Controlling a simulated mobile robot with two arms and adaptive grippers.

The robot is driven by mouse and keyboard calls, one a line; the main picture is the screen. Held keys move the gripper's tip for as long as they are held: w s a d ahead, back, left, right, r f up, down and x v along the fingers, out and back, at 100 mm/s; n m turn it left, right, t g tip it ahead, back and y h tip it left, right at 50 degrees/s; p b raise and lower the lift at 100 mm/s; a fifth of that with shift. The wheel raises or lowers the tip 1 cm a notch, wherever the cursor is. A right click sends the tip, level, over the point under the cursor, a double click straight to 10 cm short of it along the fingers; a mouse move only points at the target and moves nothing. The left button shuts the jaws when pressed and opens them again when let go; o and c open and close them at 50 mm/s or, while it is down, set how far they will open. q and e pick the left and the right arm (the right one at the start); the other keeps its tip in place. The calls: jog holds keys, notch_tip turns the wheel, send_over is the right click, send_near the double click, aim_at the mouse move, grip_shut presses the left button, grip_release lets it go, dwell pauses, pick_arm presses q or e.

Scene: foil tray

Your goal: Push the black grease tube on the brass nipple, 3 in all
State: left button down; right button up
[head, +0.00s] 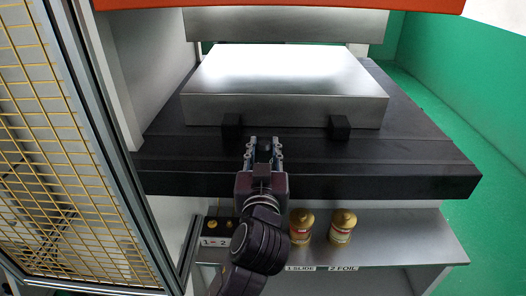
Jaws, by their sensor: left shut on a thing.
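My left gripper (263,148) is in the middle of the head view, its fingers pointing at the front of the dark machine table. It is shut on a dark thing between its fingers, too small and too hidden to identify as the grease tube. A black block (216,232) with small brass-coloured round parts (212,224) on top and a "1 - 2" label sits on the shelf, left of my arm. I cannot tell whether these parts are the nipples. My right gripper is not in view.
A metal block (285,85) rests on the dark table (400,160), with two black blocks (339,127) at its front. Two gold, red-labelled cans (301,229) (342,229) stand on the lower shelf (410,225). A yellow mesh door (60,150) bounds the left side. Green floor lies right.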

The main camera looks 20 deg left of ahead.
aim_at(264, 161)
pick_arm(q)
jog(key=shift+w+r, duration=0.15)
jog(key=shift+r, duration=0.05)
jog(key=shift+b+v, duration=0.3)
jog(key=shift+v, duration=0.5)
jog(key=shift+s, duration=0.25)
jog(key=shift+f+b, duration=0.4)
jog(key=shift+b, duration=0.1)
jog(key=f+b, duration=0.1)
jog(key=w+f+b, duration=0.1)
jog(key=f, duration=0.1)
jog(key=shift+a, duration=0.1)
jog(key=shift+s+f+b, duration=0.25)
jog(key=shift+f+b, duration=0.3)
jog(key=shift+b, duration=0.1)
jog(key=shift+f, duration=0.1)
jog(key=shift+w, duration=0.1)
